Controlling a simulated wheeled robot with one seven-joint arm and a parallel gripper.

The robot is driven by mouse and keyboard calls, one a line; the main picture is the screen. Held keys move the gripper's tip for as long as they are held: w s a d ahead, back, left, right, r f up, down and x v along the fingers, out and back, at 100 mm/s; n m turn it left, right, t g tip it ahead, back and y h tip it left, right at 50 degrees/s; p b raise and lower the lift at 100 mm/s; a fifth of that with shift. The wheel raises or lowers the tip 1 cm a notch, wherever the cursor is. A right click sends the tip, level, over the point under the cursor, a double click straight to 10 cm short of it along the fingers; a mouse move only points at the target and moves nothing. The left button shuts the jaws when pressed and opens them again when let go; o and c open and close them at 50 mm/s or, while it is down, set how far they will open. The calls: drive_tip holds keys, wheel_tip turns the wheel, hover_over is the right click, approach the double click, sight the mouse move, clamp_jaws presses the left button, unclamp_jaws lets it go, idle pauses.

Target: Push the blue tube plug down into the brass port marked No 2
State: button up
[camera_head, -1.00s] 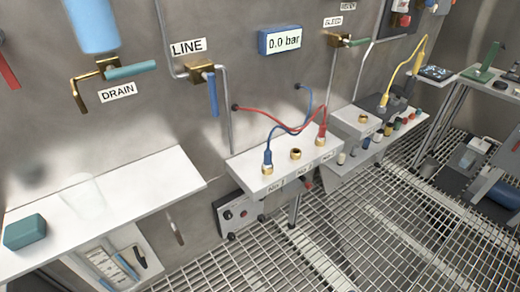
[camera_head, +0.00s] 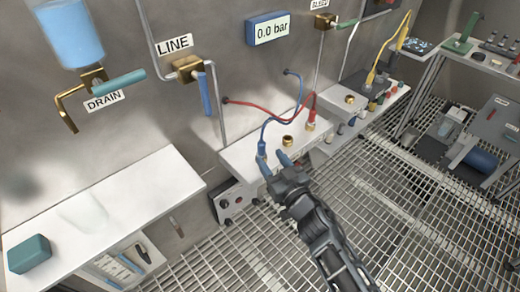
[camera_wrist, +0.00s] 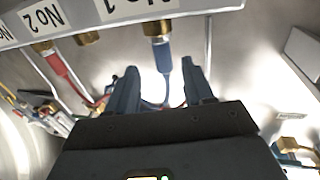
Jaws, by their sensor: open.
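The blue tube plug (camera_head: 262,149) stands in the left brass port of the white shelf. In the wrist view the blue plug (camera_wrist: 162,56) hangs from the brass fitting beside the No 1 label (camera_wrist: 125,6), as that picture is turned over. The middle brass port (camera_head: 288,141) is empty; the No 2 label (camera_wrist: 44,16) shows in the wrist view. My gripper (camera_head: 273,162) is open in front of the shelf, close to the blue plug. In the wrist view the plug appears between the fingers, near their tips; contact cannot be told.
A red plug (camera_head: 311,124) stands in the right port, its tube looping back to the wall behind the blue one. The LINE valve (camera_head: 190,70) is on the wall, left of the ports. Another shelf (camera_head: 110,210) is at left. Open grating lies in front.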

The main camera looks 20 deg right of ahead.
sight(263, 153)
drive_tip(key=w, duration=0.1)
drive_tip(key=w+b, duration=0.1)
drive_tip(key=w, duration=0.1)
drive_tip(key=w+b, duration=0.1)
drive_tip(key=w, duration=0.1)
drive_tip(key=shift+w+a+f, duration=0.1)
drive_tip(key=shift+a+f, duration=0.2)
drive_tip(key=shift+a, duration=0.05)
drive_tip(key=shift+w+r, duration=0.1)
drive_tip(key=shift+w, duration=0.2)
clamp_jaws()
drive_tip(key=shift+r, duration=0.2)
